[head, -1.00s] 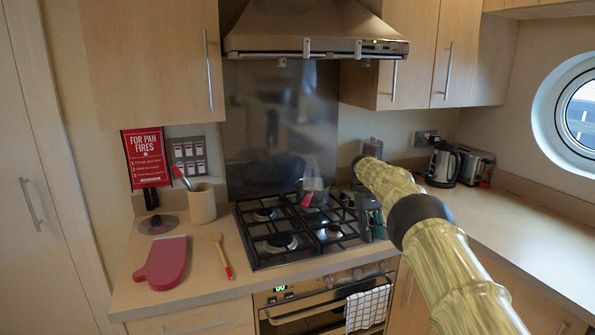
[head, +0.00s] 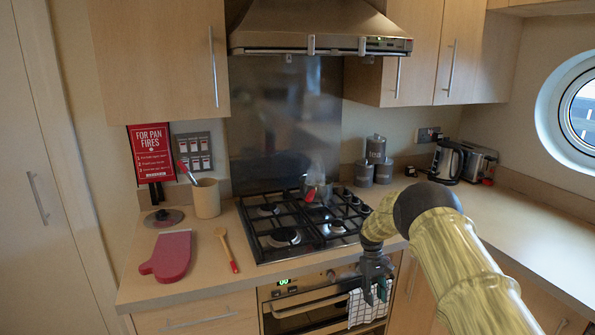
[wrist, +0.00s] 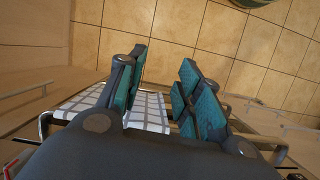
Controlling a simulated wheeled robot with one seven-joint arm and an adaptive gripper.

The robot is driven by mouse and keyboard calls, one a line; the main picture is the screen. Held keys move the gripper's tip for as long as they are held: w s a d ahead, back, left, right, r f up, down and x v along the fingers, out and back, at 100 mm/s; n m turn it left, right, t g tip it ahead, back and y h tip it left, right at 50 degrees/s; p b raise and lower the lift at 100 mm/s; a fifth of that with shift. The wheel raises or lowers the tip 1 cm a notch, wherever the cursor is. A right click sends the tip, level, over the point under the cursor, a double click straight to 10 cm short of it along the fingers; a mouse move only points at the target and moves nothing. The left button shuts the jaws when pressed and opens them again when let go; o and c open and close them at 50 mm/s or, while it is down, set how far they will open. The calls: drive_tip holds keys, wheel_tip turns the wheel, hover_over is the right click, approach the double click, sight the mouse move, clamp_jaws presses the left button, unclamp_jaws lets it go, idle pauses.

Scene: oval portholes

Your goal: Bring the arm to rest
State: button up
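My gripper (head: 374,288) hangs pointing down in front of the oven, by the counter's front edge. In the wrist view my gripper (wrist: 165,88) is open, with its two teal-padded fingers apart and nothing held between them. A white checked towel (head: 359,308) hangs on the oven's rail, partly hidden behind my gripper. The towel also shows between and behind the fingers in the wrist view (wrist: 150,112); whether they touch it I cannot tell.
The gas hob (head: 290,241) has a pot (head: 320,187) at the back. A red oven mitt (head: 167,257), a wooden brush (head: 227,250) and a utensil crock (head: 206,199) are on the left counter. The right counter (head: 510,225) is largely clear. Tiled floor (wrist: 230,45) lies below.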

drive_tip(key=s+f, duration=0.9)
drive_tip(key=f, duration=0.3)
drive_tip(key=s+a+f+m+t, duration=0.1)
drive_tip(key=s+f, duration=0.4)
drive_tip(key=s, duration=0.7)
drive_tip(key=s+a+f+m+t, duration=0.1)
drive_tip(key=s+f, duration=0.5)
drive_tip(key=s, duration=0.7)
drive_tip(key=s+a+r+m, duration=0.1)
drive_tip(key=s+r, duration=0.3)
drive_tip(key=s, duration=0.9)
drive_tip(key=s+r+t+y, duration=0.1)
drive_tip(key=s+r, duration=0.3)
drive_tip(key=s, duration=0.9)
drive_tip(key=shift+s+a+m, duration=0.35)
drive_tip(key=shift+m, duration=0.05)
